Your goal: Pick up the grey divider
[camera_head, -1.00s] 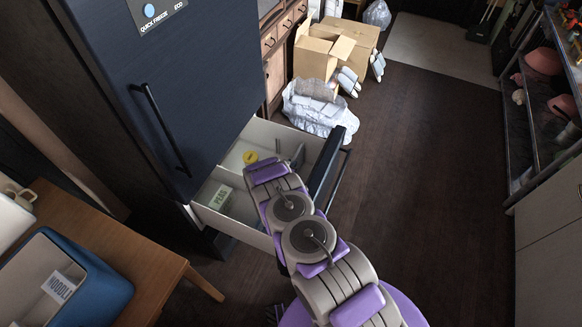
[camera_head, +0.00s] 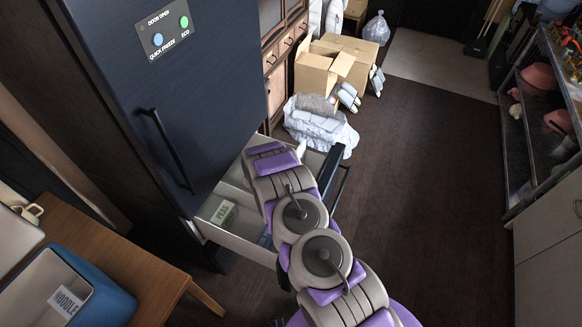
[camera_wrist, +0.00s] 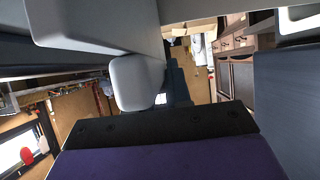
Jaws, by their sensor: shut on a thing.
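The open white drawer (camera_head: 238,243) under the dark blue fridge holds a thin grey divider (camera_head: 301,149), partly visible near its far end. My gripper (camera_head: 264,150) is down over the drawer beside the divider and shut on it; my wrist hides its fingertips in the head view. In the wrist view, a rounded grey piece fills the middle, and I cannot tell whether it is a finger or the divider.
A green and white peas box (camera_head: 223,212) sits in the drawer's near compartment. The fridge door (camera_head: 165,100) rises close on the left. A wooden table (camera_head: 130,265) with a blue noodle bin (camera_head: 105,290) is at lower left. The floor to the right is clear.

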